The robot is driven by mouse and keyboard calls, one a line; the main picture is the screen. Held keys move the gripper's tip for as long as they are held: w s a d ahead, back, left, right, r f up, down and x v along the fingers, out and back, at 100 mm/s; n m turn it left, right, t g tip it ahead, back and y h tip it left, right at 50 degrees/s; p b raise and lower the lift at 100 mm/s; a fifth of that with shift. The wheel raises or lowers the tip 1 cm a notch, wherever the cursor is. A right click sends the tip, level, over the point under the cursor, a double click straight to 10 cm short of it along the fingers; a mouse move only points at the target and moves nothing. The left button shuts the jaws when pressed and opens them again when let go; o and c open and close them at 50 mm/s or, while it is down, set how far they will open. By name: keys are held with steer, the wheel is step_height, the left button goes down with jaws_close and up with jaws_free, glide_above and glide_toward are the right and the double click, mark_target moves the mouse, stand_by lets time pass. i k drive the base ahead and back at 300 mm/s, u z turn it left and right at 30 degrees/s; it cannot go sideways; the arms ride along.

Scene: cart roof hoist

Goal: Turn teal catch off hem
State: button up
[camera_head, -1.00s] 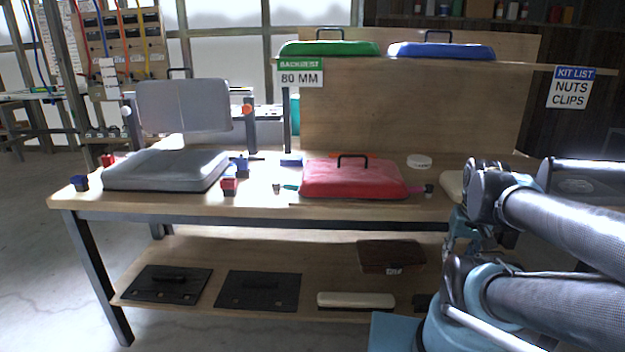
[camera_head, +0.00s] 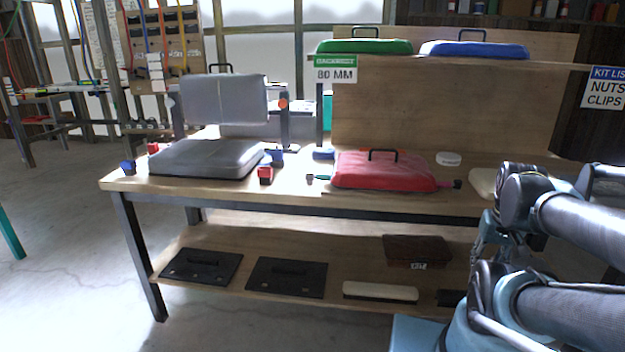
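A red cushion-like pad (camera_head: 382,170) with a black handle lies on the wooden bench top (camera_head: 228,192). A small teal piece (camera_head: 321,177) sticks out at the pad's left edge, and I take it for the teal catch. It is too small to tell how it is turned or whether it touches the hem. A pinkish tab with a dark end (camera_head: 456,184) sticks out on the pad's right. My arm is folded at the right of the picture, apart from the pad. My gripper's fingers cannot be made out.
A grey seat pad (camera_head: 205,158) and upright grey backrest (camera_head: 224,99) stand at the bench's left, with red and blue blocks around. Green (camera_head: 364,47) and blue (camera_head: 473,50) pads sit on the upper shelf. The lower shelf (camera_head: 225,290) holds dark plates.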

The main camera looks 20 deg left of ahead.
mark_target(319, 177)
steer(key=k, duration=0.85)
steer(key=u, duration=1)
steer(key=i, duration=0.5)
